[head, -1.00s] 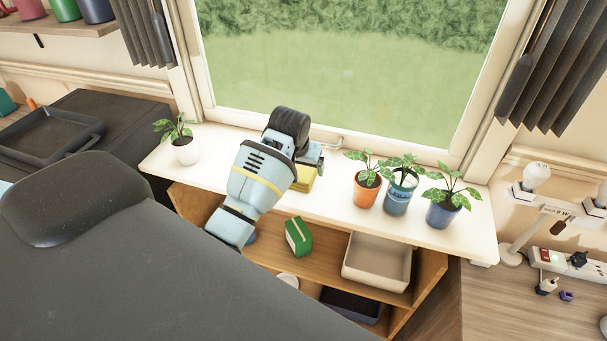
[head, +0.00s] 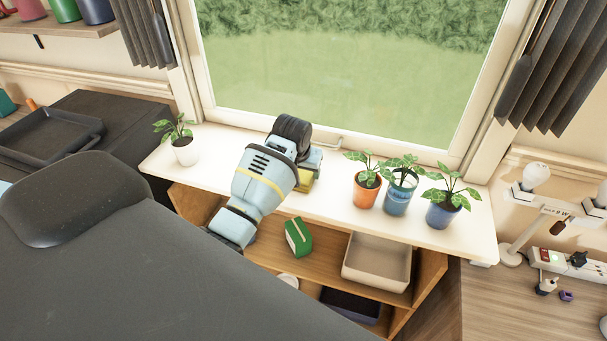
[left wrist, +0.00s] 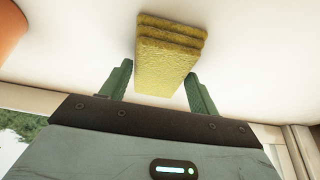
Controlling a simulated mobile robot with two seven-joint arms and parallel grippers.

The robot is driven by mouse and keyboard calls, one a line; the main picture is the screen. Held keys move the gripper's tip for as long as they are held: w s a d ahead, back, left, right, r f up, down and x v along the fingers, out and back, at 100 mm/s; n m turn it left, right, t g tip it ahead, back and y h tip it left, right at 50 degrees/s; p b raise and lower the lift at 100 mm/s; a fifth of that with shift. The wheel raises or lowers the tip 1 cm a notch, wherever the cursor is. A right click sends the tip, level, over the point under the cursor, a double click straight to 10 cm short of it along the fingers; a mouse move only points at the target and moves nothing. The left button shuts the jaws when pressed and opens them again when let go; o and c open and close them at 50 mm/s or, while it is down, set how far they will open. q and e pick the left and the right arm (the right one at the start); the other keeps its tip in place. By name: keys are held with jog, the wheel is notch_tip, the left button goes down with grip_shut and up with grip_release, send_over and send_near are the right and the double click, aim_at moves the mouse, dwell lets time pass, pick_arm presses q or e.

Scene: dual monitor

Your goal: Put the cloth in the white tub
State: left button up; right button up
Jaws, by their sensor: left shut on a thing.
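The yellow folded cloth (head: 304,184) is at the white windowsill, partly hidden behind my left gripper (head: 312,168) in the head view. In the left wrist view, the cloth (left wrist: 168,62) shows as stacked yellow layers between the two green fingers of my left gripper (left wrist: 158,70), which is shut on it. I cannot tell whether the cloth still touches the sill. The off-white open tub (head: 372,281) stands on the wooden shelf below the sill, to the right of and lower than the gripper. Its visible inside looks empty. My right gripper is not in view.
On the windowsill (head: 330,204), plants in an orange pot (head: 366,190), a blue-banded pot (head: 398,198) and a dark blue pot (head: 440,213) stand right of the gripper. A white-potted plant (head: 186,152) stands left. A green object (head: 298,237) sits left of the tub.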

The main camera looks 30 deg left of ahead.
aim_at(302, 175)
pick_arm(q)
jog(key=shift+r, duration=0.5)
jog(key=v, duration=0.2)
jog(key=shift+r, duration=0.35)
jog(key=s+d+r, duration=0.1)
jog(key=s+d, duration=0.1)
jog(key=s, duration=1.3)
jog(key=shift+d+r, duration=0.25)
jog(key=shift+d, duration=0.15)
